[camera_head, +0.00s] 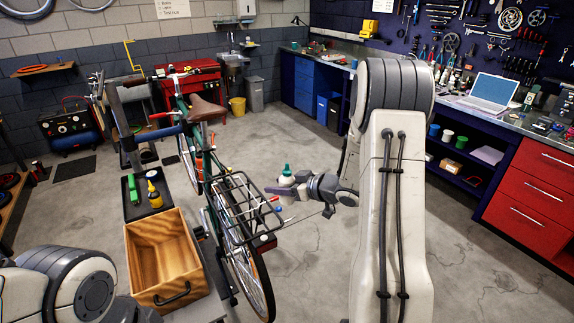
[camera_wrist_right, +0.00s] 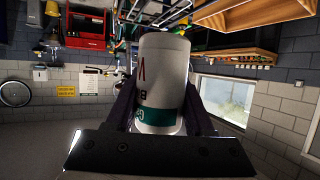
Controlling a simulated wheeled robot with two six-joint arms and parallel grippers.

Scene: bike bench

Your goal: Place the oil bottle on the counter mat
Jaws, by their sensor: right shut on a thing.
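My right gripper (camera_head: 292,187) is shut on a white bottle with a green top (camera_head: 286,171), held in the air by the bike's rear rack. In the right wrist view the bottle (camera_wrist_right: 160,75) sits between the two fingers (camera_wrist_right: 162,112), white with dark lettering and a green band. I take it to be the oil bottle, but its label is not readable. The grey counter (camera_head: 455,103) runs along the right wall; I cannot make out a mat on it for certain. Of my left arm only links show at the lower left; its gripper is out of view.
A green bicycle (camera_head: 207,160) stands close to the right gripper. Left of it are a wooden crate (camera_head: 165,262) and a dark tray (camera_head: 133,210) with a yellow bottle (camera_head: 154,194). A laptop (camera_head: 490,91) is on the counter. Floor (camera_head: 310,255) between bike and arm is clear.

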